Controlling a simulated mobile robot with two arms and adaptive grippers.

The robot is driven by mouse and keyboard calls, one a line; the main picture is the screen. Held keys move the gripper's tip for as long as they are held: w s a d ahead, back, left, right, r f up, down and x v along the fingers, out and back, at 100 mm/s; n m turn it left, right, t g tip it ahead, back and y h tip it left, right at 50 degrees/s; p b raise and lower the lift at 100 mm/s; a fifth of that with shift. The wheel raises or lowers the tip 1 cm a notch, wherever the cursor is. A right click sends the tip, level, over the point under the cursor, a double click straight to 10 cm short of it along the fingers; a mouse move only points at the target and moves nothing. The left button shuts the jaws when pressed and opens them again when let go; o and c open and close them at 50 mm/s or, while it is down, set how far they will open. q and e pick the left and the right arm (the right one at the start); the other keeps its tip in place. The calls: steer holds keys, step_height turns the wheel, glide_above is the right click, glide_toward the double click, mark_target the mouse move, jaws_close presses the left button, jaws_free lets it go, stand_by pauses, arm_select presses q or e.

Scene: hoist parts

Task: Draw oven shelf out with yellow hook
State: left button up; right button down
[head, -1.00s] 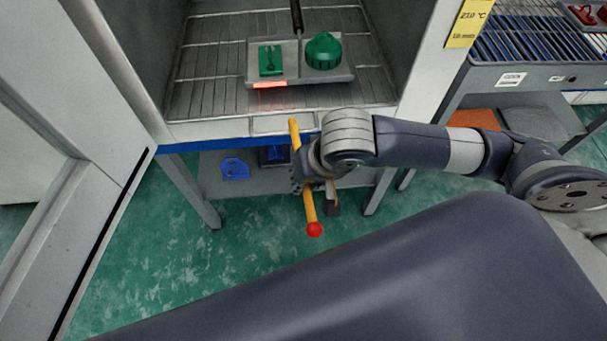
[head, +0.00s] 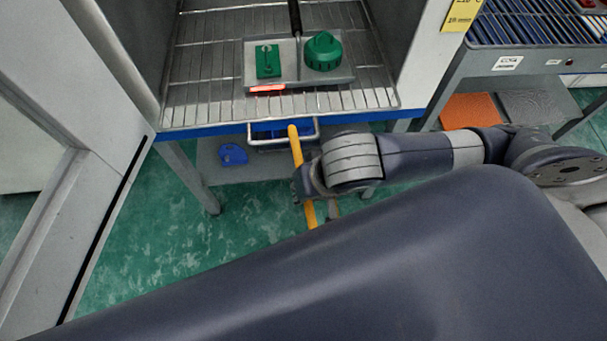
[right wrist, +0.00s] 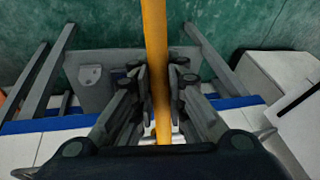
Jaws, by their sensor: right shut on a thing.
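The wire oven shelf (head: 210,92) is inside the open oven, its front edge close to the oven's blue front edge. The shelf's grey loop handle (head: 265,145) sticks out past that edge. My right gripper (head: 308,183) is shut on the yellow hook (head: 297,147), below and in front of the handle. The hook's upper end overlaps the handle; I cannot tell exactly how they touch. In the right wrist view, the yellow shaft (right wrist: 156,60) runs between the fingers (right wrist: 160,85). My left gripper is not in view.
A metal tray (head: 300,85) on the shelf carries a green plate (head: 268,61) and a green round part (head: 323,52). The open oven door (head: 95,190) stands at left. A roller bench (head: 530,30) is at right. A blue part (head: 233,155) lies beneath the oven.

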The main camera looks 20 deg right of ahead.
mark_target(306, 205)
steer(key=shift+s+a+r+p, duration=0.1)
steer(key=shift+s+a+p, duration=0.15)
steer(key=shift+s+p, duration=0.5)
steer(key=shift+s+a+r+p, duration=0.1)
steer(key=shift+s+a+p, duration=0.1)
steer(key=shift+s+p, duration=0.5)
steer(key=s, duration=0.1)
steer(key=s+a+p, duration=0.1)
steer(key=s, duration=0.1)
steer(key=shift+f, duration=0.15)
steer(key=shift+d, duration=0.1)
